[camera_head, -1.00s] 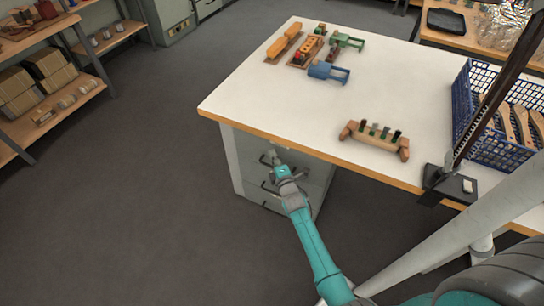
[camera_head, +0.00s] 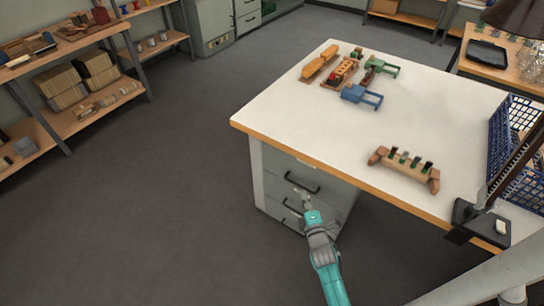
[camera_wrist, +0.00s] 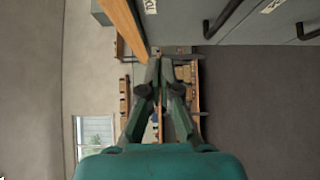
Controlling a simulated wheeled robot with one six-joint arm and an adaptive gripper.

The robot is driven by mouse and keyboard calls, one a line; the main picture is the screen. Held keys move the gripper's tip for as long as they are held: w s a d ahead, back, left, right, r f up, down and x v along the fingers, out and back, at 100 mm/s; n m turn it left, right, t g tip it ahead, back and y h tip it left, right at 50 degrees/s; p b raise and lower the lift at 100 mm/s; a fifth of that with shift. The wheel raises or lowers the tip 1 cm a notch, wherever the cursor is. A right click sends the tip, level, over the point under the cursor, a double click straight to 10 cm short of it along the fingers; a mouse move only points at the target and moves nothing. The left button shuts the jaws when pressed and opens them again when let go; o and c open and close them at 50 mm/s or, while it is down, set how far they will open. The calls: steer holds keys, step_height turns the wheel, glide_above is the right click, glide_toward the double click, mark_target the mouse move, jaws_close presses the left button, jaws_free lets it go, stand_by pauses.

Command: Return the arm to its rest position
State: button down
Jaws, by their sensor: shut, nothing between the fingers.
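My gripper (camera_head: 306,200) is at the end of my teal arm, low in front of the grey drawer cabinet under the workbench. It is beside the bench's front edge and below the level of the top. In the wrist view my gripper (camera_wrist: 158,66) has its fingertips together with nothing between them. The drawer fronts and dark handles (camera_wrist: 222,18) show at the upper right of that view, close to the fingers. I cannot tell from the head view whether the fingers touch the cabinet.
Shelves (camera_head: 60,125) stand at the left. The grey floor (camera_head: 150,210) left of the bench is clear.

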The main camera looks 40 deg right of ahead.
steer(key=s+a+r+m+y, duration=0.35)
steer(key=s+a+m, duration=0.25)
steer(key=s+a, duration=1.2)
steer(key=s+a+r+m+y, duration=0.2)
steer(key=s+a+r+m, duration=0.1)
steer(key=s+r, duration=0.4)
steer(key=s+a+r+m+g+y, duration=0.1)
steer(key=s+a+r+m+y, duration=0.1)
steer(key=s+r, duration=0.6)
steer(key=shift+s+a+r+m+g, duration=0.15)
steer(key=shift+s+a+m+g, duration=0.25)
steer(key=shift+s+m, duration=0.65)
